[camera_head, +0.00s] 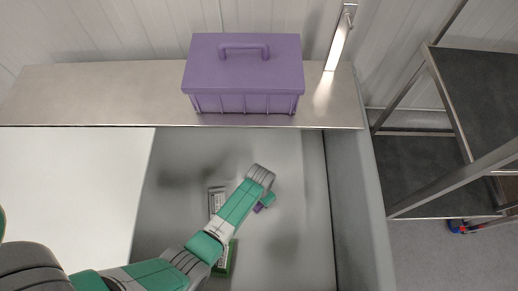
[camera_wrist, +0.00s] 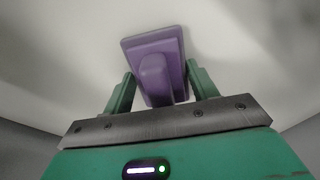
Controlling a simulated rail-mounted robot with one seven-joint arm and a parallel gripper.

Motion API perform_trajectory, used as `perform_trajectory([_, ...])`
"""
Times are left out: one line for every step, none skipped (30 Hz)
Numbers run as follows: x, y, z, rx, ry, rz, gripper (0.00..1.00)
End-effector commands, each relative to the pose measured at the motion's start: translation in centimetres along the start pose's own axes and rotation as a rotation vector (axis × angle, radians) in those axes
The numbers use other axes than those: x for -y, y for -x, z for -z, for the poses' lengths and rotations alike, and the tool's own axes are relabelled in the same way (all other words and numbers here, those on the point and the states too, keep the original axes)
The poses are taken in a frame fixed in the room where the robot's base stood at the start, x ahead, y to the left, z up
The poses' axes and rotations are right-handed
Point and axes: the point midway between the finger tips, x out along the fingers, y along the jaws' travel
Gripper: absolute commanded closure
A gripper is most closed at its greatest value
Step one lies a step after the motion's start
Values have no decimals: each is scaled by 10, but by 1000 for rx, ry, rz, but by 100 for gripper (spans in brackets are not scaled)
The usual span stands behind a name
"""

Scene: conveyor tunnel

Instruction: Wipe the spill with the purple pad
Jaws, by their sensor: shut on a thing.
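My gripper (camera_wrist: 160,92) is shut on the purple pad (camera_wrist: 152,44) by its raised handle, with one green finger on each side. In the head view only a small purple bit of the pad (camera_head: 258,208) shows beside my gripper (camera_head: 266,203), over the grey sunken surface. In the wrist view the pad's flat base is against or just above a pale surface; I cannot tell whether it touches. No spill can be made out clearly. Only soft dark patches, perhaps shadows, show on the grey surface (camera_head: 300,190).
A purple lidded box (camera_head: 243,75) with a handle stands on the metal ledge (camera_head: 90,88) at the back. A grey and green object (camera_head: 217,199) lies partly under my arm. A white panel (camera_head: 75,180) is at left, a grey wall (camera_head: 355,180) at right, and dark shelves (camera_head: 420,165) beyond.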

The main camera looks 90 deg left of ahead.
Motion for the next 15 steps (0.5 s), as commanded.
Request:
perform_trajectory([3,-2,3,0,-1,0,78])
perform_trajectory([4,-2,5,0,-3,0,78])
perform_trajectory([6,-2,8,0,-4,0,78])
perform_trajectory([7,-2,11,0,-5,0,78])
perform_trajectory([9,-2,12,0,-6,0,78])
perform_trajectory([11,-2,15,0,-7,0,78])
perform_trajectory([12,-2,17,0,-8,-1,78])
perform_trajectory([14,-2,19,0,-9,-1,78])
perform_trajectory([13,2,20,1,-14,-1,78])
perform_trajectory([10,6,19,3,-20,-1,78])
perform_trajectory([8,4,16,3,-19,-1,78])
perform_trajectory([6,3,13,2,-18,-1,78])
perform_trajectory([4,2,11,3,-17,-1,78])
perform_trajectory([2,2,9,3,-17,-1,78])
perform_trajectory([0,3,6,3,-17,0,78])
